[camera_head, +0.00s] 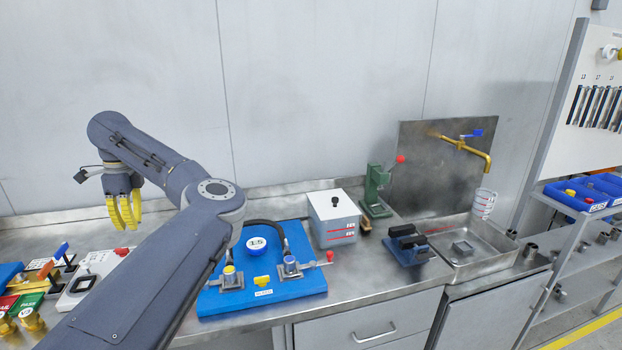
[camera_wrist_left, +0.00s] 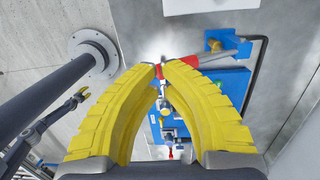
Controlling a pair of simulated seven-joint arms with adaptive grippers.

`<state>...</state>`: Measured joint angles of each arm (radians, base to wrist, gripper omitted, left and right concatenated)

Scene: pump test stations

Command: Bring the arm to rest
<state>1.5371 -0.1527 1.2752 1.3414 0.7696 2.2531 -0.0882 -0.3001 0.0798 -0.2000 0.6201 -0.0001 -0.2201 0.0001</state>
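My left gripper (camera_head: 124,226) hangs fingers-down above the left part of the bench, clear of the things under it. In the left wrist view its two yellow fingers (camera_wrist_left: 160,64) bow inward and their tips all but meet, with nothing seen held between them.
Below my left arm stand a blue pump board (camera_head: 300,300), a white device (camera_head: 90,272) and coloured levers (camera_head: 52,262). A grey lidded box (camera_head: 335,226), green press (camera_head: 377,190) and sink (camera_head: 480,262) with brass tap (camera_head: 465,147) are further right.

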